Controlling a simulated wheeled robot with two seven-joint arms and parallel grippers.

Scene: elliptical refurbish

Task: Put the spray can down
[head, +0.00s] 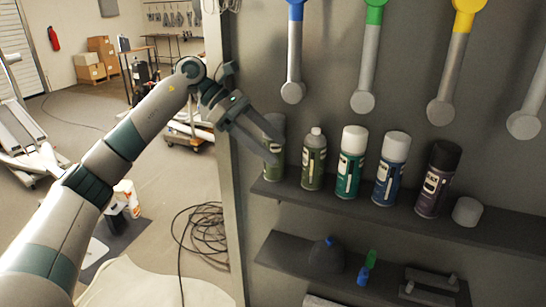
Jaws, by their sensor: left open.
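A green spray can (274,152) stands at the left end of the upper shelf (400,212), in the head view. My left gripper (268,145) is at this can, coming from the upper left, with its fingers open. The fingers hide part of the can's middle. I cannot tell whether they touch it. The can looks upright, and its base seems to be at the shelf's left edge. My right gripper is out of view.
To the right on the shelf stand an olive can (313,165), a teal can (351,165), a blue can (391,172), a dark purple can (437,182) and a loose grey cap (467,211). Tools with coloured ends (368,60) hang above. A lower shelf (290,250) holds small items.

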